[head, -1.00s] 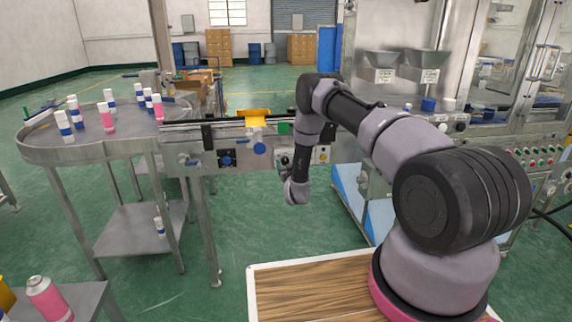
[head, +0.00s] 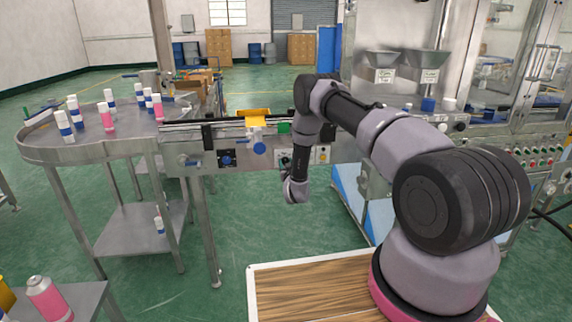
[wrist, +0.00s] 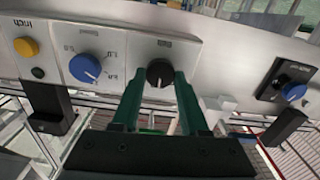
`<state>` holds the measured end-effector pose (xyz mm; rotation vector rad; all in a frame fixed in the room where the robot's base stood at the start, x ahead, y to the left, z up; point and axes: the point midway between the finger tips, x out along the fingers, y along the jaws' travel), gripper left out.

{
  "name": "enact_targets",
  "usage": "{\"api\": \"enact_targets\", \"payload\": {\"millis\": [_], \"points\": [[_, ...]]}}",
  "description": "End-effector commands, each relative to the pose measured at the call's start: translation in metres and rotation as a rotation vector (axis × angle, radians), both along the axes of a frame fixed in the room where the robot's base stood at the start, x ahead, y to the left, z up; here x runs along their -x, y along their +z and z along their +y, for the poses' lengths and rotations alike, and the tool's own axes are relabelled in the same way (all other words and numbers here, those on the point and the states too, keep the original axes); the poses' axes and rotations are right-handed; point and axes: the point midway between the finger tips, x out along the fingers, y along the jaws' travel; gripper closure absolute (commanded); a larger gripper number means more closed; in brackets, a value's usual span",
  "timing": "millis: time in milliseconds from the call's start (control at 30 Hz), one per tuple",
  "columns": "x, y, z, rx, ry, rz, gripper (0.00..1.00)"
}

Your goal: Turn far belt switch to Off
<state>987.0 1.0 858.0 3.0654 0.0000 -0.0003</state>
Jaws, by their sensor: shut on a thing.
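The far belt switch is a black rotary knob (wrist: 160,72) on a light metal control panel, seen in the wrist view. A small label sits beside it, too blurred to read surely. My gripper (wrist: 159,84) has its two green fingers on either side of the knob and is shut on it. The knob's pointer setting is hard to read. In the head view my wrist (head: 296,188) is at the front of the conveyor's panel. My fingers and the knob's grip are not clear there.
The same panel holds a blue dial (wrist: 85,68) and a yellow button (wrist: 26,47) beside the switch. Another blue knob (wrist: 292,92) sits on a black plate. A round steel table (head: 95,155) with several cans stands to the left. Open green floor lies before the conveyor.

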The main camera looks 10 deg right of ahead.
Motion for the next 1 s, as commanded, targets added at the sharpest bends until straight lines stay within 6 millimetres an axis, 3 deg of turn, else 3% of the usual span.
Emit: {"api": "enact_targets", "payload": {"millis": [700, 1000], "points": [[0.0002, -0.0007, 0.0033, 0.586, 0.002, -0.001, 1.00], [0.0003, -0.0015, 0.0035, 0.749, 0.001, 0.000, 1.00]]}}
